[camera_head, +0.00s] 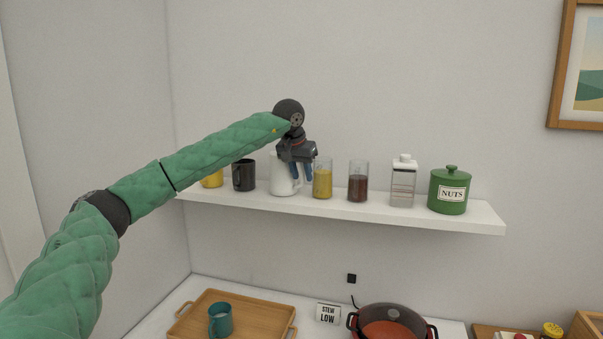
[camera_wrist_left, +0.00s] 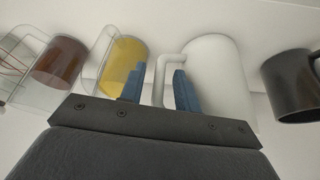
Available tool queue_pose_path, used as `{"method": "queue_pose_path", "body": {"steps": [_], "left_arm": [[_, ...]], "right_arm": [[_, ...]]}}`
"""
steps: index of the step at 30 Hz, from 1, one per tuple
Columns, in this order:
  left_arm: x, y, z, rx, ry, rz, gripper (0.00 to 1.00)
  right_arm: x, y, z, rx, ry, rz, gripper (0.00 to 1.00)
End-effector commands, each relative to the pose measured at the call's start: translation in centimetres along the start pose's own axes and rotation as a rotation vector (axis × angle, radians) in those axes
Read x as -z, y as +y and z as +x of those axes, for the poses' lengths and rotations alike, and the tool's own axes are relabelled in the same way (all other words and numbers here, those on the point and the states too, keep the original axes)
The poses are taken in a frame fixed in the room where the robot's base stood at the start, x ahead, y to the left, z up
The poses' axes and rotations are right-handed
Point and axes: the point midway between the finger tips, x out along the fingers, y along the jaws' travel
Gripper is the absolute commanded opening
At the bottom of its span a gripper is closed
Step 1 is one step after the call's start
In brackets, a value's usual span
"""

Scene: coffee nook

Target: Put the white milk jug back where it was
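The white milk jug (camera_head: 282,180) stands upright on the wall shelf (camera_head: 420,218), between a black mug and a glass of yellow contents. My left gripper (camera_head: 301,175) is at the jug's right side, its blue fingers pointing down. In the left wrist view, the jug (camera_wrist_left: 218,75) has its handle between the two fingers (camera_wrist_left: 159,85). A gap shows between the handle and the finger on the yellow glass's side, so the gripper looks open around the handle. The other finger is close against the jug's body; contact cannot be told. My right gripper is out of view.
On the shelf are a yellow cup (camera_head: 212,180), black mug (camera_head: 244,176), yellow-filled glass (camera_head: 322,184), dark-red-filled glass (camera_head: 358,188), clear bottle (camera_head: 403,188) and green NUTS jar (camera_head: 449,192). Below are a wooden tray (camera_head: 262,315), teal mug (camera_head: 221,320) and red pot (camera_head: 391,325).

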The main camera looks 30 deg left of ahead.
Motion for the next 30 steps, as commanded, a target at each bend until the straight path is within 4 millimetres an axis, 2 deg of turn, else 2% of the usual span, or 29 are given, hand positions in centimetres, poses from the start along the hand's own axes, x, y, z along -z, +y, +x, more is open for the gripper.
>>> {"method": "queue_pose_path", "body": {"steps": [11, 14, 17, 30], "left_arm": [[0.2, 0.0, -0.4, 0.000, 0.000, 0.000, 0.33], [0.1, 0.0, -1.0, 0.000, 0.001, 0.000, 0.33], [0.1, 0.0, -2.3, -0.001, 0.002, 0.000, 0.33], [0.1, 0.0, -10.2, -0.001, 0.002, 0.000, 0.33]], "right_arm": [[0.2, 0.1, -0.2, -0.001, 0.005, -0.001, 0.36], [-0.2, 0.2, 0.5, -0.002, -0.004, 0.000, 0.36], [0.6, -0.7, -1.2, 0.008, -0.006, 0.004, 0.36], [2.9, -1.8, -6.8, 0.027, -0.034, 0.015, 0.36]]}}
